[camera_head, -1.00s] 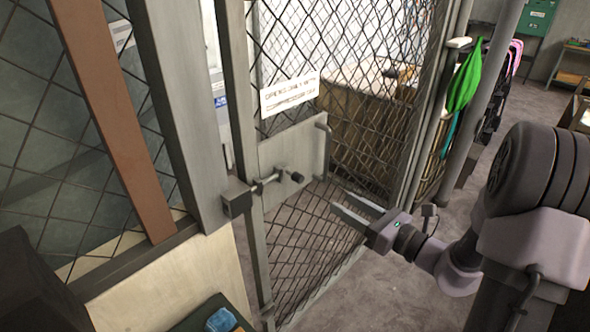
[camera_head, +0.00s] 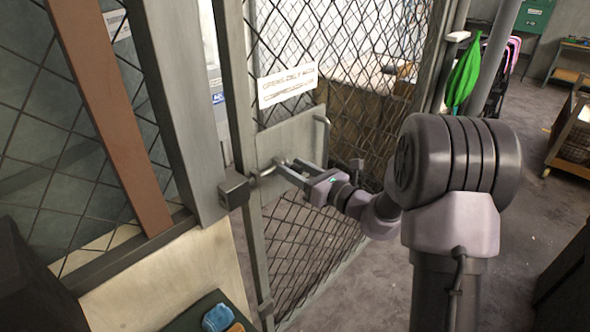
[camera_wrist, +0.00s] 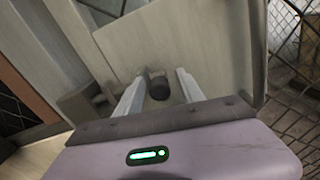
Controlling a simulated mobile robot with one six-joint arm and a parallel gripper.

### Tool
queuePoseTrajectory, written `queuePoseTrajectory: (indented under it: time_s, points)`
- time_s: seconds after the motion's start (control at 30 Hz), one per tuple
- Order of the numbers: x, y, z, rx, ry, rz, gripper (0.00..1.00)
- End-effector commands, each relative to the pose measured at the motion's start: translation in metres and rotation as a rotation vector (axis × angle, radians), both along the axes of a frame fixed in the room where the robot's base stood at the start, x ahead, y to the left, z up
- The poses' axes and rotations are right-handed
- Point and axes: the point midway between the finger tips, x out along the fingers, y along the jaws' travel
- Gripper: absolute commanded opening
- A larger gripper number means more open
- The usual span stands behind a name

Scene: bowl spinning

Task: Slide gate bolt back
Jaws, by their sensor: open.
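The gate bolt shows in the head view as a metal rod (camera_head: 264,171) running from the square block (camera_head: 234,187) on the post toward the gate's metal plate (camera_head: 294,137). Its dark round knob (camera_wrist: 159,86) shows in the wrist view, between the two fingers. My gripper (camera_head: 285,168) is at the plate with its fingers pointing left toward the bolt. In the wrist view my gripper (camera_wrist: 158,84) is open, one finger on each side of the knob, with gaps visible. In the head view the fingers hide the knob.
The mesh gate (camera_head: 310,235) hangs beside the grey post (camera_head: 178,110). A white sign (camera_head: 287,86) is above the plate, and a vertical handle (camera_head: 322,140) is at the plate's right edge. A bench with a blue item (camera_head: 217,317) is at the lower left. Open floor lies right.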

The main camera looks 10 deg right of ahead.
Motion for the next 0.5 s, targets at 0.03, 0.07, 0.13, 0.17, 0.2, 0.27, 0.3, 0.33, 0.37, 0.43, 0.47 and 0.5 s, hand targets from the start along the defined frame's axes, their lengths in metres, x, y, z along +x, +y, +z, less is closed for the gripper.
queuePoseTrajectory:
  time_s: [0.03,0.07,0.13,0.17,0.2,0.27,0.3,0.33,0.37,0.43,0.47,0.5]
  points:
    - [-0.0001,-0.0001,0.0000,0.000,0.000,0.000,0.39]
    - [-0.0002,-0.0001,0.0000,0.000,0.000,0.000,0.33]
    - [-0.0002,-0.0001,0.0000,0.000,0.000,0.000,0.20]
    - [-0.0002,-0.0002,0.0000,0.000,0.000,0.000,0.14]
    - [-0.0002,-0.0002,0.0000,0.000,0.000,0.000,0.06]
    - [-0.0002,-0.0002,0.0000,0.000,0.000,0.000,0.00]
    - [-0.0002,-0.0002,0.0000,0.000,0.000,0.000,0.00]
    - [-0.0002,-0.0002,0.0000,0.000,0.000,0.000,0.00]
    - [-0.0003,-0.0002,0.0000,0.000,0.000,0.000,0.00]
    - [-0.0004,-0.0001,0.0000,0.000,0.000,0.000,0.00]
    - [-0.0003,-0.0002,0.0000,0.000,0.000,0.000,0.00]
    - [-0.0004,-0.0001,-0.0001,0.000,0.000,0.000,0.00]
